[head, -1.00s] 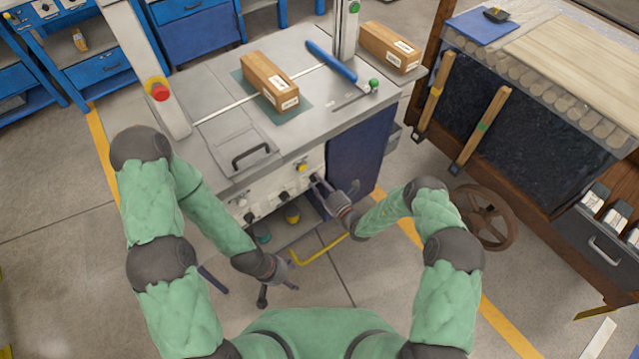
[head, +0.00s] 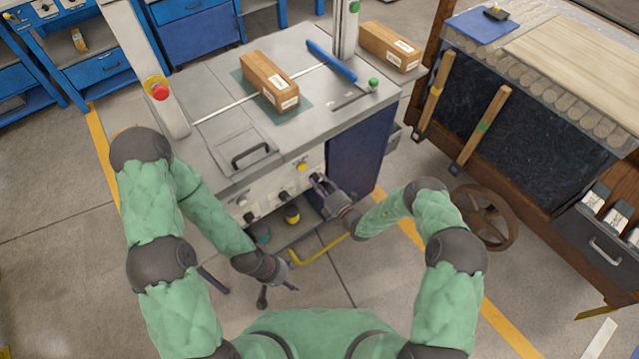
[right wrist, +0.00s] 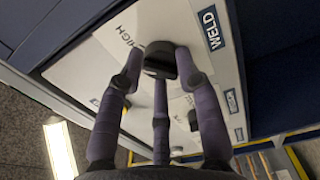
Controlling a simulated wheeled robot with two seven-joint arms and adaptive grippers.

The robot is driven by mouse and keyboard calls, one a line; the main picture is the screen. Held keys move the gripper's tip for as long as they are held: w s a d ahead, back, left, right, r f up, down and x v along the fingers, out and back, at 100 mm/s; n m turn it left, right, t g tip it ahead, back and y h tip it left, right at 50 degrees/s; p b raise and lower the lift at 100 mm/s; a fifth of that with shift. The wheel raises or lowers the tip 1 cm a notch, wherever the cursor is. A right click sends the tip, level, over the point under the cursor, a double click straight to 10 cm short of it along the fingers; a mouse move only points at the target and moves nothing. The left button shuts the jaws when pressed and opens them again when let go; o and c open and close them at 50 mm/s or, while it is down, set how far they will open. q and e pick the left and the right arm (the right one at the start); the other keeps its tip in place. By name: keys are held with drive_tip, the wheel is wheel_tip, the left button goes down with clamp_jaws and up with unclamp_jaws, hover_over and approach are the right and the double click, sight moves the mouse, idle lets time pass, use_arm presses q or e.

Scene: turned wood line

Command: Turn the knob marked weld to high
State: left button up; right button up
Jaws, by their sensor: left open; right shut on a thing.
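The weld knob (right wrist: 159,58) is a black knob on the pale front panel. In the right wrist view the WELD label (right wrist: 211,28) is to its right and the word HIGH (right wrist: 130,46) is to its left. My right gripper (right wrist: 158,68) has its purple-grey fingers shut on this knob, which hides part of it. I cannot tell clearly which way its pointer faces. In the head view my right gripper (head: 318,181) is at the right end of the panel. My left gripper (head: 292,288) is open and empty, low in front of the machine.
Other dark knobs (head: 249,216) and a yellow button (head: 302,166) are on the same panel. A yellow bent bar (head: 322,250) is below the panel. A workbench (head: 530,100) stands at the right.

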drive_tip(key=shift+w+d+r+m, duration=0.1)
drive_tip(key=shift+w+d+m, duration=0.05)
drive_tip(key=shift+m, duration=0.4)
drive_tip(key=shift+w+d+r+m, duration=0.1)
drive_tip(key=shift+w+m, duration=0.05)
drive_tip(key=shift+m, duration=0.4)
drive_tip(key=o, duration=1.1)
drive_tip(key=shift+f, duration=0.15)
drive_tip(key=shift+o, duration=0.2)
drive_tip(key=shift+s+a, duration=0.1)
drive_tip(key=shift+s, duration=0.05)
drive_tip(key=v, duration=1.2)
